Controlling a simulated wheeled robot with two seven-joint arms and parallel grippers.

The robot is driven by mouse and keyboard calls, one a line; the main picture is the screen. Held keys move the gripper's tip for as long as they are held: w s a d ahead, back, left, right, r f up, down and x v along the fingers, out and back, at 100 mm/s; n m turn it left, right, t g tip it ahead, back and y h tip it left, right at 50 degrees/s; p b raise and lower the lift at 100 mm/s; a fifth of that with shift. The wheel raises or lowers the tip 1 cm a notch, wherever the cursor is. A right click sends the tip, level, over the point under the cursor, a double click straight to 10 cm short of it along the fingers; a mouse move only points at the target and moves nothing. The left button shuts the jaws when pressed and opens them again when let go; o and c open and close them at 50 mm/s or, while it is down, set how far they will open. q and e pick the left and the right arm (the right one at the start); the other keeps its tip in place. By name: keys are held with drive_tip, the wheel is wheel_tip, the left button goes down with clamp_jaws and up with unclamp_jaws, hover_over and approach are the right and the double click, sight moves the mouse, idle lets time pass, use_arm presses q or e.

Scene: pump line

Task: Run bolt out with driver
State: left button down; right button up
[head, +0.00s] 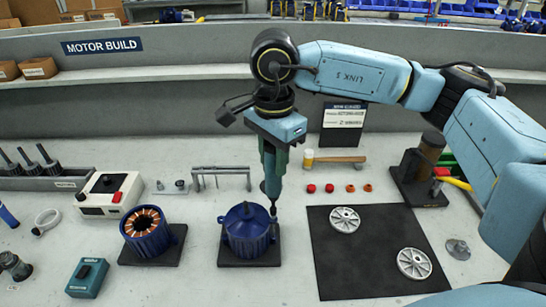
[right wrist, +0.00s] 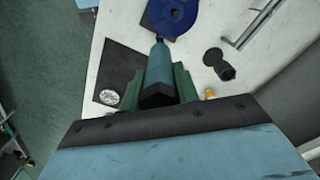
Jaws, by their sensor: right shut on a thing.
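My right gripper (head: 276,148) is shut on a blue-teal driver (head: 272,178) and holds it upright, tip down. The driver's dark tip ends at the right edge of the blue motor housing (head: 245,228). I cannot tell whether it touches a bolt there; any bolt under the tip is too small to make out. In the right wrist view the driver (right wrist: 158,70) lies between the green fingers of the right gripper (right wrist: 158,92), pointing toward the blue housing (right wrist: 172,12). My left gripper is not in view.
A black mat (head: 345,270) with two silver discs lies right of the housing. A blue stator with copper windings (head: 148,232) stands left. Behind are a grey rail stand (head: 220,172), a hammer (head: 335,159) and red and orange caps. A black stand (head: 420,180) is at the right.

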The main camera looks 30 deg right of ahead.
drive_tip(key=shift+s+f, duration=0.1)
drive_tip(key=shift+f, duration=0.05)
idle(0.3)
drive_tip(key=shift+r+p, duration=1.45)
drive_tip(key=shift+r, duration=1.1)
drive_tip(key=shift+d, duration=0.1)
